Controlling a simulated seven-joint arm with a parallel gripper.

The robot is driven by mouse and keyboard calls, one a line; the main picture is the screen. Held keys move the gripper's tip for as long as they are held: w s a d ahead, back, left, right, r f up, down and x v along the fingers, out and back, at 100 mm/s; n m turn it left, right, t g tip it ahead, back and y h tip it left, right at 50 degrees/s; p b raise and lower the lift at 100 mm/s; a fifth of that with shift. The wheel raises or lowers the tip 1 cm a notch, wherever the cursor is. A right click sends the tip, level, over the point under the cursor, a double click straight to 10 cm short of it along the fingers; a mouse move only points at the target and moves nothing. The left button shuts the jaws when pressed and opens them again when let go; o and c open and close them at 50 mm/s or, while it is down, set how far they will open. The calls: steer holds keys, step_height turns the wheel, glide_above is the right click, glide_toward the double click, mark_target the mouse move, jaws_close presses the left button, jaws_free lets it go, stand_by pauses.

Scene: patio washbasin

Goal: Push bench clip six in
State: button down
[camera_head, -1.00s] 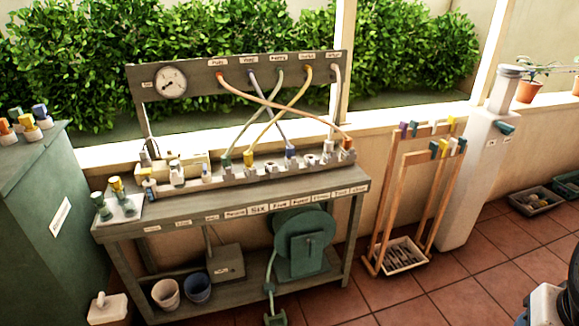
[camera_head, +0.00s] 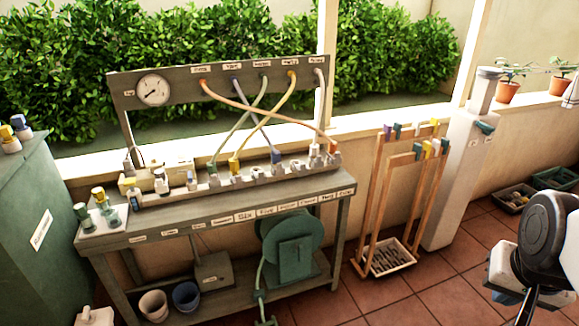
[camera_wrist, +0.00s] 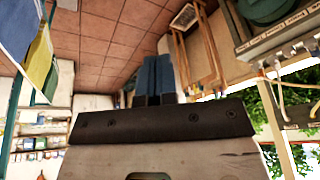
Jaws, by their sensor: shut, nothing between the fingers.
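The bench (camera_head: 200,222) carries a pale rail of clips (camera_head: 255,178) along its top, with several plugs seated along it. A label reading "Six" (camera_head: 245,215) is on the bench's front edge. Which clip it belongs to, and how far in that clip sits, I cannot tell. My gripper shows in the wrist view (camera_wrist: 157,58) with its two blue fingers together, shut and empty. In the head view my arm's end is at the lower right, well away from the bench clips. The bench also shows at the upper right of the wrist view (camera_wrist: 275,38).
Coloured hoses run from a panel (camera_head: 225,76) with a gauge (camera_head: 153,90) to the rail. A wooden rack (camera_head: 372,205) with coloured clips stands right of the bench. A green reel (camera_head: 292,243) is underneath. A white post (camera_head: 455,170) stands beyond. Open tiled floor lies at front right.

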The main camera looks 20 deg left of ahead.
mark_target(238, 179)
steer(key=w+a+f+m+t+y, duration=0.1)
steer(key=w+a+t, duration=0.1)
steer(key=w+a, duration=0.6)
steer(key=w+a+f+m+t+y, duration=0.1)
steer(key=w+a, duration=0.4)
steer(key=w, duration=0.5)
steer(key=w+a+f+m+t+y, duration=0.1)
steer(key=w+a+f+t, duration=0.1)
steer(key=w+a, duration=0.5)
steer(key=w+a+f+m+t+y, duration=0.1)
steer(key=w+a+f+y, duration=0.2)
steer(key=a, duration=0.7)
steer(key=w+a+f+m+t+y, duration=0.1)
steer(key=w+a+f, duration=0.15)
steer(key=a, duration=0.65)
steer(key=w+a+f+m+t+y, duration=0.1)
steer(key=a+f, duration=0.3)
steer(key=a, duration=0.4)
steer(key=s+a+f+m+y, duration=0.1)
steer(key=s+a+f+y, duration=0.1)
steer(key=a+f, duration=0.3)
steer(key=s+a+f+m+y, duration=0.1)
steer(key=a+f, duration=0.4)
steer(key=a, duration=0.7)
steer(key=shift+s+a+f+t+y, duration=0.2)
steer(key=shift+s+a+t+y, duration=0.2)
steer(key=shift+s+y, duration=0.45)
steer(key=shift+w, duration=0.15)
steer(key=shift+x, duration=6.7)
steer(key=shift+w+a+f, duration=0.1)
